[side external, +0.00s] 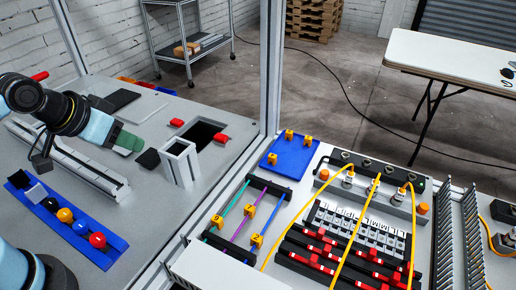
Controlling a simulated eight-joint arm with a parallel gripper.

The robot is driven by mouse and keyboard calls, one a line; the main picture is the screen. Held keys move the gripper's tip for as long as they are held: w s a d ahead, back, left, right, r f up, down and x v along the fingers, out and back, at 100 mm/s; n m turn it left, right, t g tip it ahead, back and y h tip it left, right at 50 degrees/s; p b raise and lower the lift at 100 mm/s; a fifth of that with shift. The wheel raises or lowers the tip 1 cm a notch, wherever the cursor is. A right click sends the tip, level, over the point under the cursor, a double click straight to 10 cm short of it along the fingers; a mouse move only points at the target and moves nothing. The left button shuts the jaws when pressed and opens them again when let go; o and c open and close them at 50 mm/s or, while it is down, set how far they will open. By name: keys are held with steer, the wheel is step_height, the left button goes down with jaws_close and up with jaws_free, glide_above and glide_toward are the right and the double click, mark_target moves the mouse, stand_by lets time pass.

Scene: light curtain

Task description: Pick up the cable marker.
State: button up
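Several small orange-yellow clips look like the cable markers. Some stand on a blue tray (285,164), one of them a marker near its front left corner (272,158). Others sit on thin coloured cables: a marker on the left cable (217,221), one on the middle cable (252,210) and one on the right cable (257,240). The cables run between two black holders (268,188). My gripper (130,142) is at the left, far from the markers, beyond a metal frame post. Its fingers are too small and unclear to tell whether they are open.
An upright metal post (271,70) stands between my gripper and the tray. A white open box (180,163) and a square opening (200,134) are near my gripper. A blue rack with coloured balls (105,257) lies front left. Yellow cables (345,240) arch over the right fixtures.

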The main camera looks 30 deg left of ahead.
steer(key=w+d+r+m, duration=0.1)
steer(key=w+d+r, duration=0.25)
steer(key=w, duration=0.35)
steer(key=m+g+h, duration=0.1)
steer(key=m+h, duration=0.2)
glide_above(308, 138)
steer(key=s+a, duration=0.2)
steer(key=s, duration=0.2)
steer(key=f, duration=1.2)
steer(key=shift+w+f, duration=0.2)
steer(key=shift+w, duration=0.05)
steer(key=shift+d+x, duration=0.25)
steer(key=shift+x, duration=2.35)
steer(key=shift+w+r, duration=0.1)
steer(key=shift+w, duration=0.1)
steer(key=shift+c, duration=0.3)
